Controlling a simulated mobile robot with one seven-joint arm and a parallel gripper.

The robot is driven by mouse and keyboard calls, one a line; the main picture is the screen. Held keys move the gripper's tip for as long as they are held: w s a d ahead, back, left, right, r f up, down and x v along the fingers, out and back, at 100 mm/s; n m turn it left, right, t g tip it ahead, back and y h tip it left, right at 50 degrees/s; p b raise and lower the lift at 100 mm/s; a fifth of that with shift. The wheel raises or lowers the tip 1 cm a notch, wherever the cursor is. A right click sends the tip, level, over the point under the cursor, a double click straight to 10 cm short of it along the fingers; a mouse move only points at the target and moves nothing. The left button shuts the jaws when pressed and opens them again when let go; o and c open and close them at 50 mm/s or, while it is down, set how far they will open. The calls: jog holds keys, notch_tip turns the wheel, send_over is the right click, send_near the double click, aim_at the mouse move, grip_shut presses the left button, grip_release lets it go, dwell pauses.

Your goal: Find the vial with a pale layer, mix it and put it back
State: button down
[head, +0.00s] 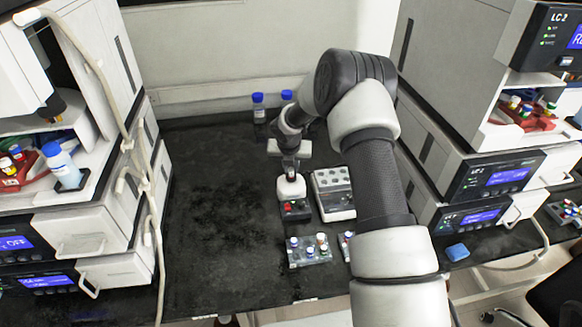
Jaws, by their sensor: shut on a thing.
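My gripper (290,165) points down above a small white-topped device with a dark front (295,210), which looks like a mixer. It is shut on a small vial (291,177), mostly hidden, with a dark reddish part showing at the device's top. I cannot tell whether the vial touches the device, or whether it has a pale layer. A clear rack (308,261) with several vials stands in front of the device, towards the bench's front edge. The layers in these vials are too small to make out.
A pale block with wells (334,193) stands right of the device, and another small rack (345,240) is partly hidden by my arm. Blue-capped bottles (259,108) stand at the back. Instrument stacks flank the bench (215,215), whose left part is clear.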

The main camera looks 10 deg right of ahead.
aim_at(291, 170)
jog(key=shift+f, duration=0.4)
dwell(1.9)
jog(key=shift+r+p, duration=2.15)
jog(key=shift+r, duration=0.95)
jog(key=shift+f, duration=0.1)
